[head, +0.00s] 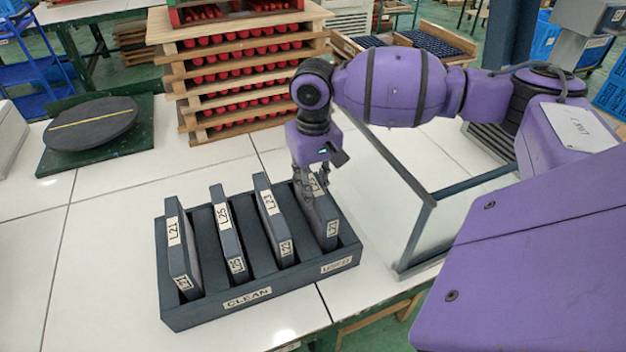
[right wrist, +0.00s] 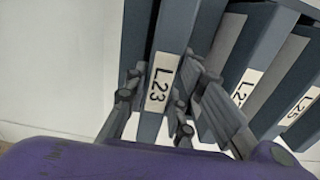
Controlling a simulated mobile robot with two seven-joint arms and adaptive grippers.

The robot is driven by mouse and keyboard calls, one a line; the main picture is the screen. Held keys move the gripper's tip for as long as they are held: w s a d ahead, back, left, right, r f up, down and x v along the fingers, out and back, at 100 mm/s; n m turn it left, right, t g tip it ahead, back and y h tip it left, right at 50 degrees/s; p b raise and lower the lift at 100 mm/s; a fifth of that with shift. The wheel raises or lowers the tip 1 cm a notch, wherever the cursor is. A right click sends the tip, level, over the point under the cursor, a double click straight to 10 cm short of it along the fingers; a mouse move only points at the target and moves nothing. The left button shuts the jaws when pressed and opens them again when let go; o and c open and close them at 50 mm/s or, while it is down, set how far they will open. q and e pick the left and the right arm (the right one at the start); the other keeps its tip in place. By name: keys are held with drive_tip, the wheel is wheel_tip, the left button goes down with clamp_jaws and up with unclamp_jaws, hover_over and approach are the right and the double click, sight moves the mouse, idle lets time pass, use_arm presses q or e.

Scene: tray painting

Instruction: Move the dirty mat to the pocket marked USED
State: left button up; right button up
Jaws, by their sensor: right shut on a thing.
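A dark rack (head: 205,314) with several pockets stands on the white table, marked CLEAN at its front middle and USED at its front right. My right gripper (head: 308,188) is shut on a dark grey mat (head: 325,217) at the right end, in the pocket by the USED mark. In the right wrist view, the fingers (right wrist: 158,115) are around this mat (right wrist: 172,50), whose edge label reads L23. The mat is upright and its lower part is hidden in the rack. Whether it is dirty I cannot tell. My left gripper is not in view.
Other mats stand in the rack: one at the left (head: 180,250), one beside it (head: 225,235), one near the middle (head: 272,220). A framed clear panel (head: 405,210) stands close right. Stacked wooden trays (head: 240,60) stand behind; a round turntable (head: 92,122) is back left.

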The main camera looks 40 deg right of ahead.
drive_tip(key=shift+f, duration=0.1)
idle(0.4)
drive_tip(key=shift+f, duration=0.1)
drive_tip(key=shift+f+p, duration=0.35)
idle(0.4)
drive_tip(key=o, duration=1.1)
drive_tip(key=shift+c, duration=0.2)
